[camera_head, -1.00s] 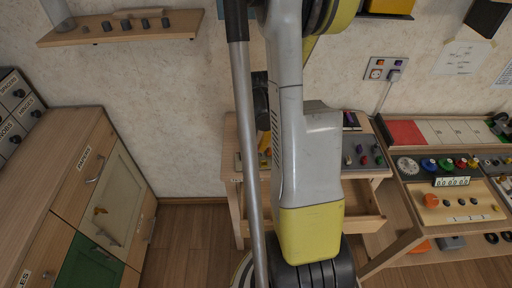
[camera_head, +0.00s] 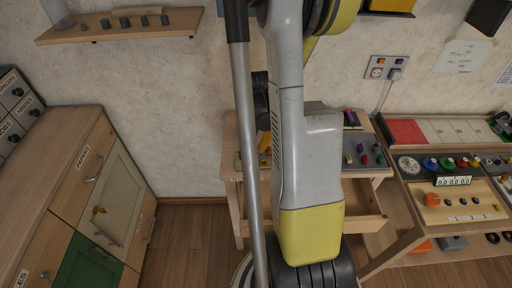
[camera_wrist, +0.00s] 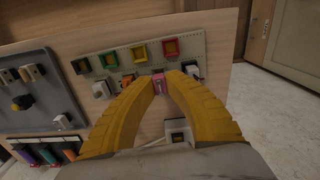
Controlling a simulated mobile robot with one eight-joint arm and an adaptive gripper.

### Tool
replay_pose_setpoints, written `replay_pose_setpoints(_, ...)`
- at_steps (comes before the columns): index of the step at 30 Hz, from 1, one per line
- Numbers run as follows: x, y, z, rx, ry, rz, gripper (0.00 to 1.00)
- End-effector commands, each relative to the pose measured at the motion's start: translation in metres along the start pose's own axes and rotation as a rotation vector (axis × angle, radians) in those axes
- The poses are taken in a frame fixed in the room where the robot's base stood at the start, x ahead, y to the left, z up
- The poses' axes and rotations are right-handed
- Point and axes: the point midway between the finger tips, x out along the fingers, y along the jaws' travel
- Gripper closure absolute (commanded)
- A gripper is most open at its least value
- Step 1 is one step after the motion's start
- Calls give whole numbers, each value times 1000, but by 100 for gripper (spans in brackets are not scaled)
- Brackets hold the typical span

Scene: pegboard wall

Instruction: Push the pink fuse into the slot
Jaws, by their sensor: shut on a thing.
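In the wrist view, the two yellow fingers of my gripper (camera_wrist: 159,78) are closed on a small pink fuse (camera_wrist: 158,87). The fuse is between the fingertips, in front of a light grey panel (camera_wrist: 118,48). I cannot tell whether the fuse touches the panel or is inside a slot. The fingers hide the panel around it. In the head view, my own arm hides the gripper and the fuse.
A dark grey board (camera_wrist: 38,92) with knobs stands left of the panel in the wrist view. A white square piece (camera_wrist: 178,132) with a dark centre is below the fingers. In the head view, a wooden cabinet (camera_head: 75,170) is on the left and a workbench (camera_head: 440,185) on the right.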

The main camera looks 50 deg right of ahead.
Motion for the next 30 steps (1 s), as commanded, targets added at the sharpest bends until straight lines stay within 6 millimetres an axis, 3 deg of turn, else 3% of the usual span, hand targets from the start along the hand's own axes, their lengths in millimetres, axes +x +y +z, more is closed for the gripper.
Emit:
replay_pose_setpoints(14, 13, 0, 0, 0, 0, 0, 100)
replay_pose_setpoints(15, 14, 0, 0, 0, 0, 0, 85)
replay_pose_setpoints(17, 12, 0, 0, 0, 0, 0, 66)
replay_pose_setpoints(18, 12, 0, 0, 0, 0, 0, 64)
replay_pose_setpoints(30, 8, 0, 0, 0, 0, 0, 64)
